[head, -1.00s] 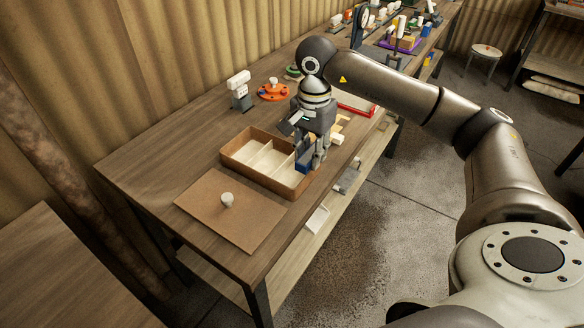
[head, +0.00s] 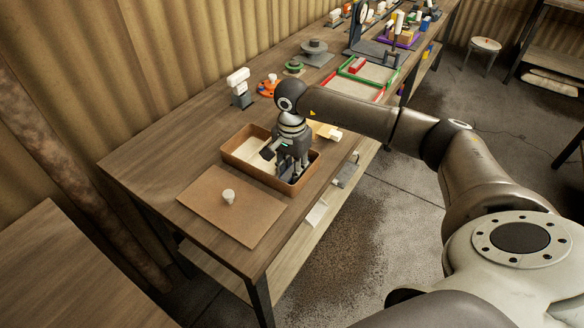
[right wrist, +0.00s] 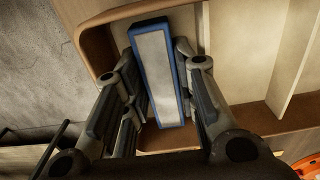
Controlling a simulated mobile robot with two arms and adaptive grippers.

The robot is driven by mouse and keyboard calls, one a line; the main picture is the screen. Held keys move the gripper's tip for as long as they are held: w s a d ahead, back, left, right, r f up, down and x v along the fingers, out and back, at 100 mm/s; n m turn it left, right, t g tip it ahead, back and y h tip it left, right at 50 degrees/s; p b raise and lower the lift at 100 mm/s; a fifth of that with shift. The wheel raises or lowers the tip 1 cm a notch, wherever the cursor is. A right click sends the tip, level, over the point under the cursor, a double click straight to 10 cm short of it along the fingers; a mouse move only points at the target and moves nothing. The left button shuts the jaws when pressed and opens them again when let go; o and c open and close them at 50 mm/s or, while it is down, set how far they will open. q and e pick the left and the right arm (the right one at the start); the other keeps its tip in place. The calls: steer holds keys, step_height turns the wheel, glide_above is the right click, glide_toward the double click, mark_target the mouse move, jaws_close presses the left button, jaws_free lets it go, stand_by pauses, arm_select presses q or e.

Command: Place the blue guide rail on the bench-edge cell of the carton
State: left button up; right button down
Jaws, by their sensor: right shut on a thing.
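The open brown carton (head: 235,163) stands on the bench, with pale cells split by thin dividers. My right gripper (head: 289,174) points down into its right end in the head view. In the right wrist view my right gripper (right wrist: 157,62) is shut on the blue guide rail (right wrist: 161,85), a long block with blue sides and a pale grey face. The rail sits between the fingers within the outer cell, beside the carton wall nearest the floor. Whether it touches the cell's bottom is hidden. My left gripper is not in view.
A flat brown board with a white knob (head: 228,197) lies in front of the carton. A grey-and-white stand (head: 239,88), an orange disc (head: 268,86) and a green-and-red frame (head: 362,77) are behind. The bench to the carton's left is clear.

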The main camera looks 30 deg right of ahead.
mark_target(292, 171)
steer(key=shift+f, duration=0.2)
steer(key=c, duration=1.4)
jaws_free()
steer(key=shift+r, duration=0.1)
steer(key=shift+c, duration=0.2)
steer(key=shift+r, duration=0.3)
step_height(292, 171, up, 12)
steer(key=b, duration=0.2)
steer(key=shift+f, duration=0.15)
